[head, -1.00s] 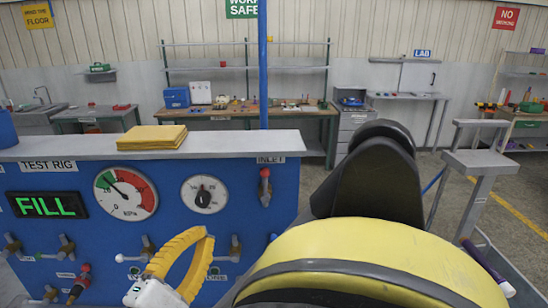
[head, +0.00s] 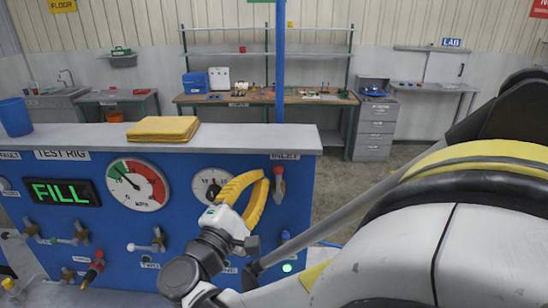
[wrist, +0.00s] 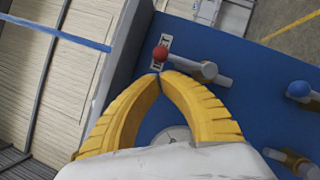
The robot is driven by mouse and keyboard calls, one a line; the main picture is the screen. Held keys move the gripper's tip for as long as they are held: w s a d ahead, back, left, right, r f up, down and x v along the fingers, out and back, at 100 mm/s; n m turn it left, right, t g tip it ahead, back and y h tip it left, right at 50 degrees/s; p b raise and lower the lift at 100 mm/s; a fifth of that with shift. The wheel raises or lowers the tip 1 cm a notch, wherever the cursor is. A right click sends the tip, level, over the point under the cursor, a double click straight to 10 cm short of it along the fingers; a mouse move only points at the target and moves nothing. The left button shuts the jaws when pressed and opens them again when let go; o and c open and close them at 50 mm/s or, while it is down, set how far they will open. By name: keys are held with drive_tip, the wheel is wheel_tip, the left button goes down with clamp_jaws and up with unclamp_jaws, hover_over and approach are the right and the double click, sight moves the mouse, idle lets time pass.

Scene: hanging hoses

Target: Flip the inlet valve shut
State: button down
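The inlet valve (head: 278,188) is on the blue test rig panel under the INLET label, near the panel's right end. Its red knob (head: 278,170) is at the top, toward the label. In the wrist view, the red knob (wrist: 160,54) shows just beyond my fingertips, with the grey valve body (wrist: 208,72) to its right. My gripper (head: 264,176) has yellow curved fingers and is just left of the valve in the head view. In the wrist view, the fingertips (wrist: 159,75) meet with nothing seen between them. Whether they touch the knob I cannot tell.
The panel has a lit FILL display (head: 62,192), a pressure gauge (head: 138,185) and a partly hidden dial (head: 208,186). Several other valves sit lower down. A blue-knobbed valve (wrist: 298,89) shows in the wrist view. A yellow cloth (head: 163,129) lies on the rig's top ledge (head: 235,138).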

drive_tip(key=shift+w+d+r, duration=0.2)
drive_tip(key=shift+d+r, duration=0.05)
drive_tip(key=shift+d, duration=0.15)
